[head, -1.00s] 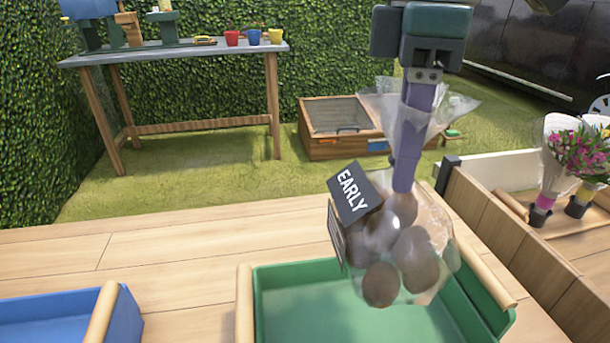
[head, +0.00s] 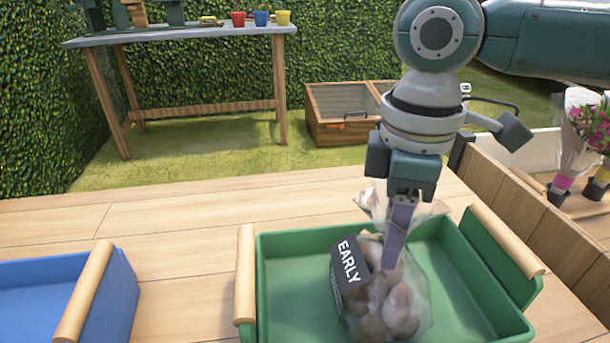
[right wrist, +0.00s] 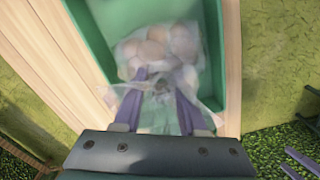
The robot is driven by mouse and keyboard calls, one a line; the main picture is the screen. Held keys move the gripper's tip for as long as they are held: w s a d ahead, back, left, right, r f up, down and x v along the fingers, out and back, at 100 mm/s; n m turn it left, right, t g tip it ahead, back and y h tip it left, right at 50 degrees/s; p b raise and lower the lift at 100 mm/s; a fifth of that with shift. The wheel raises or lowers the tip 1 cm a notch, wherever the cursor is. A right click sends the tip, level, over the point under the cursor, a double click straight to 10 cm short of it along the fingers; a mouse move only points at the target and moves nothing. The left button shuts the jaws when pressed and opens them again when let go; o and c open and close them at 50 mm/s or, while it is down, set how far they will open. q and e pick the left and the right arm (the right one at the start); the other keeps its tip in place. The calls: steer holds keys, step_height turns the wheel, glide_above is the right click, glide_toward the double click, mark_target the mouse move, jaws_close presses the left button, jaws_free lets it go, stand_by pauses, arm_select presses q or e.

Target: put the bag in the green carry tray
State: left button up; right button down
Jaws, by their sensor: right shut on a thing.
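The bag (head: 375,311) is clear plastic with several round brown items inside and a dark label reading "EARLY". It hangs inside the green carry tray (head: 290,243), in its right half; I cannot tell whether it touches the tray floor. My right gripper (head: 396,258) points down and is shut on the top of the bag. In the right wrist view the purple fingers (right wrist: 160,88) are at the bag's gathered neck, with the bag (right wrist: 165,48) over the tray (right wrist: 97,30). The left gripper is not in view.
A blue tray (head: 108,310) with a wooden handle stands on the wooden table (head: 180,240) at left. Wrapped flowers (head: 590,135) stand at the right. A workbench (head: 170,38) and a wooden cold frame (head: 345,128) are beyond the table.

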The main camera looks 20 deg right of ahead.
stand_by(0.3)
steer(key=shift+c, duration=2.3)
jaws_free()
steer(key=shift+f, duration=0.1)
